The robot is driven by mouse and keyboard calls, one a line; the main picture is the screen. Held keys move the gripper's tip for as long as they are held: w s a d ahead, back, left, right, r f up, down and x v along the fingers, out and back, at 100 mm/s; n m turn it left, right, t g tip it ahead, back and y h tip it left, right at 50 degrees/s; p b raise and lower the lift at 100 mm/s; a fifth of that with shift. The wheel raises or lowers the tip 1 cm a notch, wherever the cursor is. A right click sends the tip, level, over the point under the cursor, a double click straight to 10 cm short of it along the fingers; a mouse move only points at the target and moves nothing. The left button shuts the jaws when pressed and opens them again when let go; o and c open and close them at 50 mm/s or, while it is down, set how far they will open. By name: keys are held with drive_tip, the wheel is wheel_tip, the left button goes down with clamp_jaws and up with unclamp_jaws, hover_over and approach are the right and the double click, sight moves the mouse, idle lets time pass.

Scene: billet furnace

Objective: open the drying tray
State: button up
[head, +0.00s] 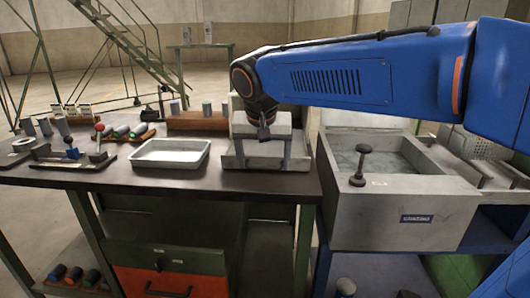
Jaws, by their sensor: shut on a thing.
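A grey metal unit, which looks like the drying tray (233,157), sits at the right end of the dark bench top. It has a low base with raised side walls and a pale grey block-like upper part. My gripper (264,132) points down at the front of that upper part. It is shut on a part there that looks like the tray's grip. The fingertips are small and dark, so the exact contact is hard to see. My blue arm reaches in from the right and hides what lies behind the unit.
A shallow white tray (172,153) lies left of the unit. Small cylinders and tools crowd the bench's left side. A grey sink-like basin (399,212) with a dark upright knob (360,165) stands to the right. An orange drawer (160,283) is below the bench.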

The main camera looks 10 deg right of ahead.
drive_tip(key=shift+s+a, duration=0.2)
drive_tip(key=shift+s, duration=0.35)
drive_tip(key=o, duration=1.5)
drive_tip(key=v, duration=1.7)
drive_tip(key=shift+s+r, duration=0.15)
drive_tip(key=shift+r, duration=0.1)
drive_tip(key=shift+f, duration=0.1)
drive_tip(key=s+d+f+n, duration=0.1)
drive_tip(key=s+d+f, duration=0.4)
drive_tip(key=f, duration=0.5)
drive_tip(key=s+d+f+n+y, duration=0.1)
drive_tip(key=s+d+f, duration=0.4)
drive_tip(key=f, duration=0.6)
drive_tip(key=s+d+f+n, duration=0.1)
drive_tip(key=s+d+f, duration=0.4)
drive_tip(key=f, duration=0.5)
drive_tip(key=shift+s+d+f+n+t, duration=0.2)
drive_tip(key=shift+s+d+n+t, duration=0.1)
drive_tip(key=shift+d, duration=0.2)
